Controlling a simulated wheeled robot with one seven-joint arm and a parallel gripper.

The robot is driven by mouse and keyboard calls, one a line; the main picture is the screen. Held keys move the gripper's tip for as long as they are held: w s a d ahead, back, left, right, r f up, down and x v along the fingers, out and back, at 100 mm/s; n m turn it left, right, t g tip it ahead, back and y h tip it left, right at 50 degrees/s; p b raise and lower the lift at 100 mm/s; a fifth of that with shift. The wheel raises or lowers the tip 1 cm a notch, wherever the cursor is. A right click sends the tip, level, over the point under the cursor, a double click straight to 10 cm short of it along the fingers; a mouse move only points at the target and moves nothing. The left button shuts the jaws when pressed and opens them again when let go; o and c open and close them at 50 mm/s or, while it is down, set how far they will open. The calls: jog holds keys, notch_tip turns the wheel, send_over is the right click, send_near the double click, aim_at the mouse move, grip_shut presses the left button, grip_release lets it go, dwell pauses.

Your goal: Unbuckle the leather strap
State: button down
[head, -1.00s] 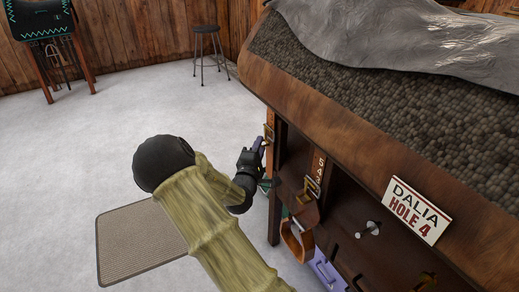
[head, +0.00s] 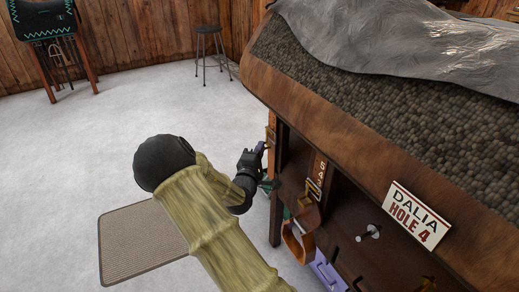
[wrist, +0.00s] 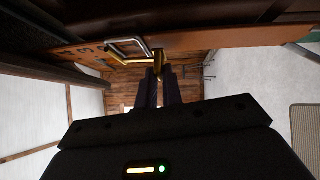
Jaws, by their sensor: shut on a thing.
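The brown leather strap (wrist: 225,38) crosses the top of the wrist view, with marks on its left part. Its metal buckle frame (wrist: 126,48) shows left of my fingers. My gripper (wrist: 160,80) is shut on a small brass piece (wrist: 161,66), which looks like the buckle's prong. In the head view my gripper (head: 262,147) is at the left end of the dark wooden stand, beside the far strap's buckle (head: 270,135). The fingers hide part of the brass piece, so how the strap sits in the buckle cannot be told.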

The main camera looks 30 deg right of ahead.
notch_tip(320, 180, up, 8)
jog(key=a+m+g+y+p, duration=0.2)
jog(key=m+g+y+p, duration=0.2)
jog(key=m+y+p, duration=0.4)
jog(key=shift+a+f+g+y+p, duration=0.25)
jog(key=shift+y+p, duration=0.25)
jog(key=shift+p, duration=3.4)
jog(key=shift+d+r, duration=0.1)
jog(key=c, duration=1.6)
grip_release()
jog(key=shift+s, duration=0.1)
jog(key=shift+o, duration=0.2)
